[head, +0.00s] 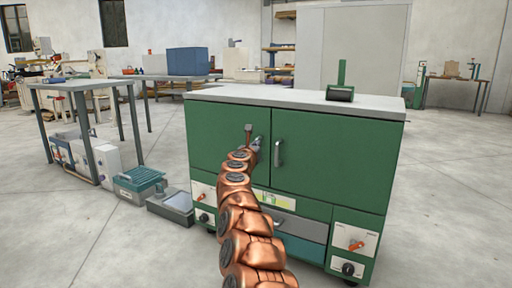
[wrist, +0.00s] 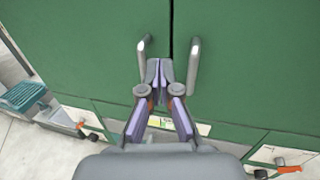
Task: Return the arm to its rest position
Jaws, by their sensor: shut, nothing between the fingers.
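My copper-coloured arm (head: 247,215) reaches from the bottom of the head view up to the front of a green cabinet (head: 330,155). My gripper (head: 257,143) is at its far end, small in that view, in front of the cabinet doors. In the wrist view my gripper (wrist: 159,75) has its fingers together and empty. They point at the doors between two upright metal handles, the left handle (wrist: 142,58) and the right handle (wrist: 193,65). I cannot tell whether the fingertips touch anything. Both doors look shut.
Below the doors are a grey drawer (head: 300,228) and control panels with orange knobs (head: 356,246). A green stand (head: 341,82) is on the cabinet top. A table (head: 80,86) and a teal-lidded box (head: 139,182) are at left. Open floor lies right.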

